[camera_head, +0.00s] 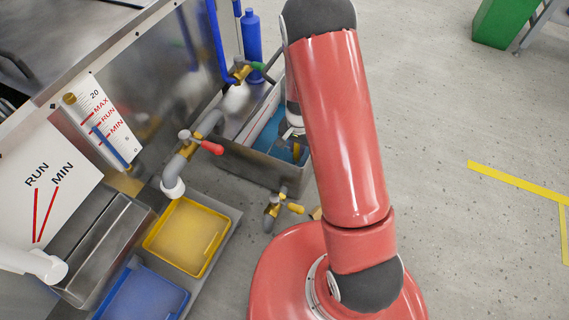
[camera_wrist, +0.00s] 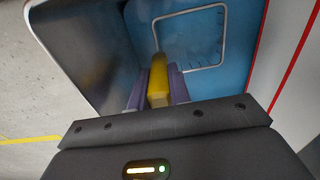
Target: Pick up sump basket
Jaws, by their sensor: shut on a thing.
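The sump basket shows by its yellow grip (camera_wrist: 158,78) in the wrist view, with a thin pale rectangular frame (camera_wrist: 224,38) behind it that may be its rim. My gripper (camera_wrist: 155,92) has its two purple fingers shut on this yellow grip, one on each side. In the head view, my gripper (camera_head: 292,133) reaches down into the steel sump tank (camera_head: 246,168), which has a blue inside. My arm hides part of the tank and most of the basket there. I cannot tell whether the basket touches the tank floor.
A red-handled valve (camera_head: 200,143) and pipe stand left of the tank. A brass valve (camera_head: 274,207) is low in front of it. A blue bottle (camera_head: 251,36) stands behind. Yellow (camera_head: 187,236) and blue (camera_head: 142,294) trays lie at lower left. Open floor lies to the right.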

